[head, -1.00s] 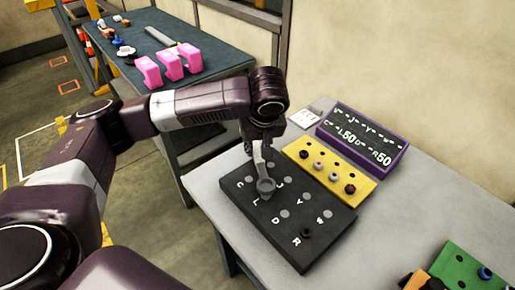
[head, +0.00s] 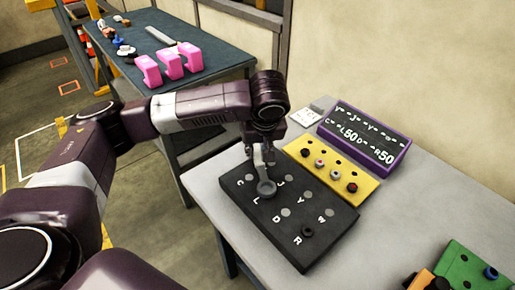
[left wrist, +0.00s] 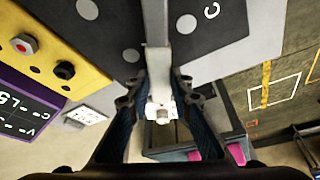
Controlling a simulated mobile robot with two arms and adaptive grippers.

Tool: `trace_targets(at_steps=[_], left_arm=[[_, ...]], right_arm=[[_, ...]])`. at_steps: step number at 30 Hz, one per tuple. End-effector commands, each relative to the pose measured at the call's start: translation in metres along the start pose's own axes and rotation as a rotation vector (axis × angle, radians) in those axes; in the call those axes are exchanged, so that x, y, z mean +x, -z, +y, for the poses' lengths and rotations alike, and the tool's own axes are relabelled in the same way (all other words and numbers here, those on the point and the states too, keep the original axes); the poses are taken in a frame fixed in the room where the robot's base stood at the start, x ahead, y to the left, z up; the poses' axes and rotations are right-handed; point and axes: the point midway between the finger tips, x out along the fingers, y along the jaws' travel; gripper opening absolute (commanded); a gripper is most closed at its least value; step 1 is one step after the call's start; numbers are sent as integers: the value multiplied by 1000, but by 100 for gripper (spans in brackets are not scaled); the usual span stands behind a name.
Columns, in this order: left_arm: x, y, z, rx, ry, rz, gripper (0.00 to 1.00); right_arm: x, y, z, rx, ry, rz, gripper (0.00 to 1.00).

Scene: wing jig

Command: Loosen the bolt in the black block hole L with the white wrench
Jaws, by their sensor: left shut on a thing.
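The black block (head: 262,216) lies on the grey table, with lettered holes, several with grey round spots. The white wrench looks grey here; its ring end (head: 266,187) sits over the spot by the letter L, hiding any bolt there. My left gripper (head: 264,153) is shut on the wrench's handle, above the block's far left edge. In the left wrist view my left gripper (left wrist: 162,95) has its fingers on either side of the wrench handle (left wrist: 155,32). The ring is out of that view. My right gripper is not in view.
A yellow block (head: 312,176) with several bolts and a purple-framed sign (head: 366,140) stand behind the black block. A green block (head: 470,262) and an orange part lie at the lower right. Pink brackets (head: 171,64) stand on the far dark table. Bare grey tabletop (head: 400,210) lies right of the black block.

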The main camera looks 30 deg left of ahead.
Motion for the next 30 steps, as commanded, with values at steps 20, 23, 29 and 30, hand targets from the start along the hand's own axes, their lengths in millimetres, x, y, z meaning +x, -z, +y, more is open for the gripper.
trace_targets(at_steps=[20, 23, 29, 30], left_arm=[[2, -1, 1, -1, -2, 1, 0], [6, -3, 1, -1, -2, 1, 0], [12, -5, 1, -1, -3, 1, 0], [13, -5, 1, -1, -3, 1, 0]], right_arm=[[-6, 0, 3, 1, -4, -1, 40], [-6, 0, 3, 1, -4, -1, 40], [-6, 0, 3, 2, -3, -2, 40], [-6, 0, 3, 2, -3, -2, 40]])
